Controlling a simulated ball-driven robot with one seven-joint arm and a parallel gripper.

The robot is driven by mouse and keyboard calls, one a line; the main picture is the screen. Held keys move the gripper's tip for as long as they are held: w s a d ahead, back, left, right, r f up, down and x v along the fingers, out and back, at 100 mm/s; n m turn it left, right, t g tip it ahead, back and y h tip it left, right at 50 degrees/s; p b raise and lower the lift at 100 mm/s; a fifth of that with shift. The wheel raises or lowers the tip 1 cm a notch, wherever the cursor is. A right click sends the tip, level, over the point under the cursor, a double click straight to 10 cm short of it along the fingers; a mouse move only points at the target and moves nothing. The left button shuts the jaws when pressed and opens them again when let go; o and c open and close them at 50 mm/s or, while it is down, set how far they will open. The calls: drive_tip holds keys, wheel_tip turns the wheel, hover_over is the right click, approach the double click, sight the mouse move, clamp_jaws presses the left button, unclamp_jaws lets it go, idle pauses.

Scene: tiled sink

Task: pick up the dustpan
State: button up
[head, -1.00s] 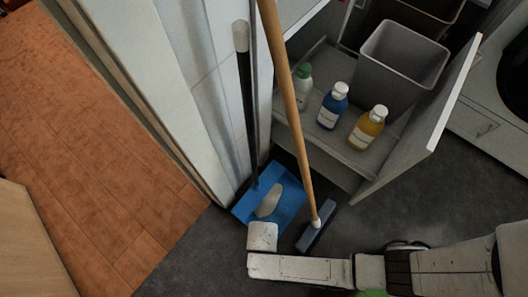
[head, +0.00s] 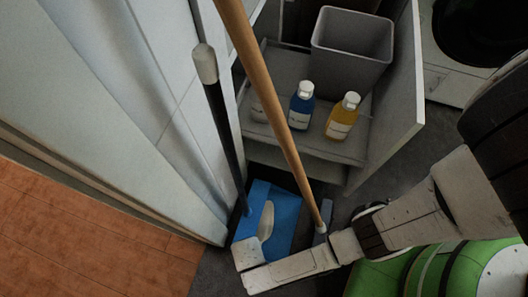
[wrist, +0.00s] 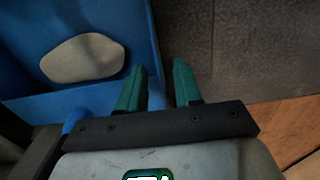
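The blue dustpan (head: 284,210) lies on the dark floor at the cabinet corner in the head view. Its long black handle (head: 222,125) with a grey grip leans up against the pale wall. A pale oval thing (head: 266,221) shows on the pan, and also in the wrist view (wrist: 82,58). In the wrist view my gripper (wrist: 156,72) is open, with teal fingers apart. The left finger overlaps the blue dustpan (wrist: 115,98) and the right is over grey floor. The pan's side edge appears between them; contact cannot be told. The head view hides the fingertips behind my wrist.
A wooden-handled broom (head: 270,95) stands right of the dustpan, close to my arm. An open cabinet holds a blue bottle (head: 302,105), a yellow bottle (head: 343,115) and a grey bin (head: 352,48). Its door (head: 405,120) juts out. Orange tiles (head: 75,240) lie at left.

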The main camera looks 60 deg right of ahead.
drive_tip(key=shift+d+f+b, duration=0.15)
drive_tip(key=shift+f+b, duration=0.9)
drive_tip(key=shift+f, duration=0.3)
drive_tip(key=shift+d+f+b, duration=0.1)
drive_tip(key=shift+f+b, duration=0.9)
drive_tip(key=shift+f, duration=0.3)
drive_tip(key=shift+c, duration=0.2)
clamp_jaws()
drive_tip(key=shift+r, duration=0.1)
